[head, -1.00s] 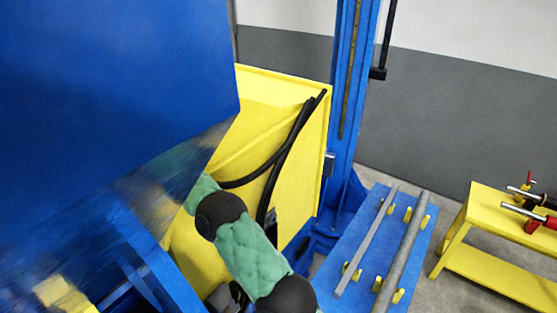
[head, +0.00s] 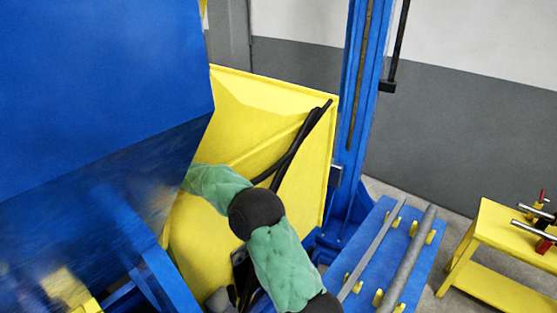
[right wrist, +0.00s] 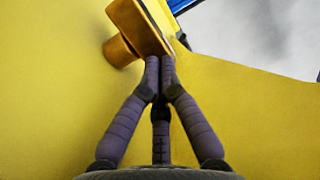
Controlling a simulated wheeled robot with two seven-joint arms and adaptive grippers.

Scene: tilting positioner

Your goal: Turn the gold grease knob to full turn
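The gold grease knob (right wrist: 138,30) shows in the right wrist view at the top, left of centre. It is a slanted bar on a round stub, standing out from a yellow surface. My right gripper (right wrist: 160,62) has its fingers brought together, with the tips at the lower right end of the knob's bar. I cannot tell whether they touch it; no part of the knob shows clearly between them. In the head view the knob and my right gripper are hidden behind the large blue body (head: 95,90). My left gripper is in neither view.
A yellow panel (head: 270,105) with black hoses (head: 295,145) stands beside the blue body and my green-sleeved arm. A blue column (head: 358,110) rises behind. A blue rack (head: 372,262) with long bars and a yellow bench (head: 500,225) stand at the right.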

